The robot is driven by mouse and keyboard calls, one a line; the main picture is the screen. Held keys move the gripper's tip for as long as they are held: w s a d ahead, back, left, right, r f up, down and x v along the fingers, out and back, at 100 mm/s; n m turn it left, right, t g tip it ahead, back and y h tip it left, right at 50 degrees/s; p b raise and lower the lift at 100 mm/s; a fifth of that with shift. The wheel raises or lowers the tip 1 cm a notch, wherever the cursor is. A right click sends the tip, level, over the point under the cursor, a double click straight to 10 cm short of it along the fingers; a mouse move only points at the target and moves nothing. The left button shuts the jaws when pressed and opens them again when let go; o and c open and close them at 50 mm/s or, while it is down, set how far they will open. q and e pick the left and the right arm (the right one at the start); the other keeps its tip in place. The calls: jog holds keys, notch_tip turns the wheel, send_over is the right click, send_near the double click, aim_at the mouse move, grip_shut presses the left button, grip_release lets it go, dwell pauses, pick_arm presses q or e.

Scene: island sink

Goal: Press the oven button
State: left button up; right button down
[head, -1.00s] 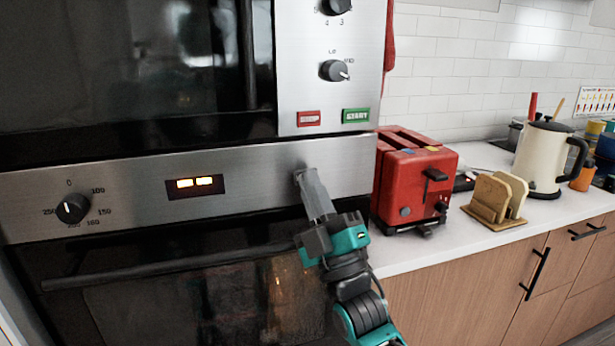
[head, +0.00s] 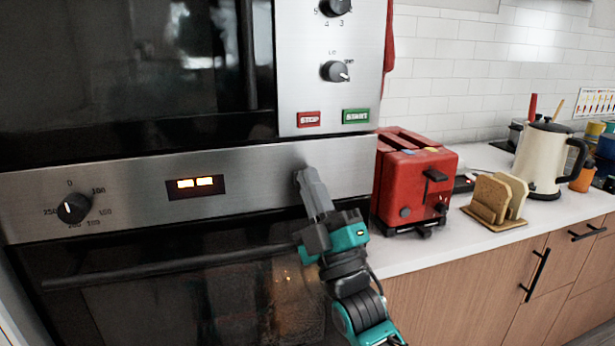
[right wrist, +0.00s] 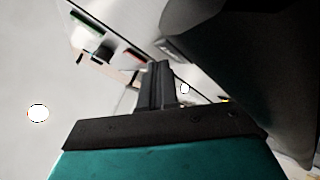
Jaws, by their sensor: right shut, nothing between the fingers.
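The oven's steel front panel (head: 245,180) runs across the head view, with a lit display (head: 196,185) and a black knob (head: 73,208) at its left. My right gripper (head: 304,176) is shut and empty, its fingertips at the right part of this panel. Whether the tips touch the panel is hard to tell. They cover the spot behind them, and no oven button shows clearly there. In the right wrist view the shut fingers (right wrist: 158,85) point away from the camera toward a pale surface. My left gripper is not in view.
Above are a microwave's red STOP button (head: 308,119) and green START button (head: 356,116). The oven door handle (head: 165,266) lies below the panel. A red toaster (head: 415,180) stands close right on the counter, with a toast rack (head: 496,198) and kettle (head: 541,158) beyond.

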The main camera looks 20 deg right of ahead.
notch_tip(320, 180, down, 2)
jog(key=shift+w, duration=0.15)
jog(key=shift+f, duration=0.15)
jog(key=shift+s, duration=0.2)
jog(key=s+p, duration=0.1)
jog(key=s, duration=0.1)
jog(key=s+p, duration=0.1)
jog(key=s, duration=0.2)
jog(key=shift+s+d+r, duration=0.15)
jog(key=shift+s+r, duration=0.05)
jog(key=shift+s, duration=0.15)
